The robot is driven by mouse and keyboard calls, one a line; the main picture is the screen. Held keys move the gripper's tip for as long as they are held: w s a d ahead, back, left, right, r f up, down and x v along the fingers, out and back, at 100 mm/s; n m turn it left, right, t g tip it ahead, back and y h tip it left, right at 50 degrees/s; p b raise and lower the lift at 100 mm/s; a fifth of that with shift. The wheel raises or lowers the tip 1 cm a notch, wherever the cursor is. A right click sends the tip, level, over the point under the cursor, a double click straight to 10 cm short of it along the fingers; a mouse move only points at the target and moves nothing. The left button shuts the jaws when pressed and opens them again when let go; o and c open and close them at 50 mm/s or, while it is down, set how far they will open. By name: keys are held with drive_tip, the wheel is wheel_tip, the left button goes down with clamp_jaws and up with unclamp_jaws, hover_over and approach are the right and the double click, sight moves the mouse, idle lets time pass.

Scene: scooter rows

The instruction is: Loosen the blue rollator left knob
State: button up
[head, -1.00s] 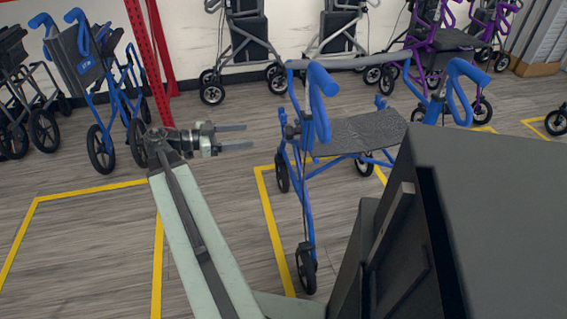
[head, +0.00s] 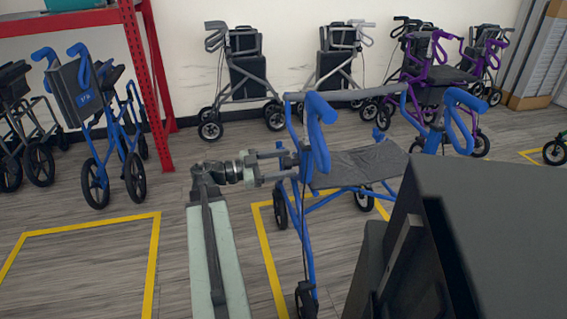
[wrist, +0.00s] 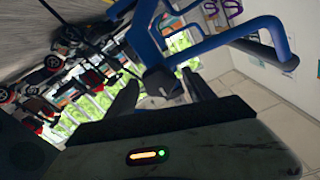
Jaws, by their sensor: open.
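The blue rollator (head: 308,215) stands right of the middle in the head view, with a grey seat and two blue handles. Its left knob shows in the wrist view as a dark block (wrist: 160,80) on the blue frame tube. My gripper (head: 287,163) reaches in from the left at the rollator's left upright, below the left handle. In the wrist view its open fingers lie on either side of the knob, and I cannot tell whether they touch it. In the head view the knob is hard to make out behind the fingers.
Another blue rollator (head: 82,95) stands at the left by a red rack post (head: 146,85). Yellow tape (head: 155,265) marks bays on the floor. Bare floor lies to the left of my arm.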

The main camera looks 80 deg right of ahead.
clamp_jaws()
drive_tip(key=shift+w+d, duration=0.1)
drive_tip(key=shift+d, duration=0.1)
drive_tip(key=shift+a, duration=0.1)
